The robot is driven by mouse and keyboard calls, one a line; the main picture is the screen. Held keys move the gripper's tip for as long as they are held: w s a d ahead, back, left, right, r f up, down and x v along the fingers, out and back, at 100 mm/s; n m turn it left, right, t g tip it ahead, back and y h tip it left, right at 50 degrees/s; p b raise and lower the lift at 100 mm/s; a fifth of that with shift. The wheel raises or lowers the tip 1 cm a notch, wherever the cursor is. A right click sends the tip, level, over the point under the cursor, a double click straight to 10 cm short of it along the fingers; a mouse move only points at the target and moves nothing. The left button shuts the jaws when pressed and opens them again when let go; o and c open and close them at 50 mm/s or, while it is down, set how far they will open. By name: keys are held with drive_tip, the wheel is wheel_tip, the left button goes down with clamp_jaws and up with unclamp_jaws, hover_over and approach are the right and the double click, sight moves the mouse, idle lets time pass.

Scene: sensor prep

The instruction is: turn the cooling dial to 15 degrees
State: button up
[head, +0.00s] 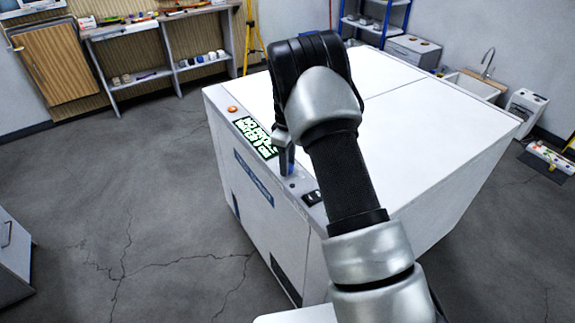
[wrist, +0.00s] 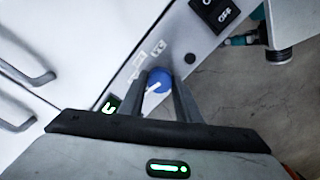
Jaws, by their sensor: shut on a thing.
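The cooling dial is a small blue knob (wrist: 158,80) with a white pointer mark, set on the grey control strip of a large white machine. In the wrist view my gripper (wrist: 161,92) has its two fingers on either side of the dial, shut on it. In the head view my gripper (head: 284,168) reaches down onto the control strip, and a bit of the blue dial (head: 291,168) shows beside the fingers. A lit green display (head: 255,138) is next to the gripper; its text is too blurred to read. The scale around the dial is not legible.
The white machine (head: 400,130) fills the middle. An orange button (head: 232,109) sits at the strip's far end. A black on/off switch (wrist: 215,10) is near the dial, with a small black knob (wrist: 190,58) between.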

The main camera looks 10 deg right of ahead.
drive_tip(key=m+b, duration=0.1)
drive_tip(key=m, duration=0.5)
drive_tip(key=shift+b, duration=0.4)
drive_tip(key=shift+r+m, duration=0.1)
drive_tip(key=shift+m, duration=0.2)
drive_tip(key=o, duration=1.1)
drive_tip(key=shift+c, duration=0.2)
wheel_tip(320, 180, up, 17)
drive_tip(key=shift+r, duration=0.2)
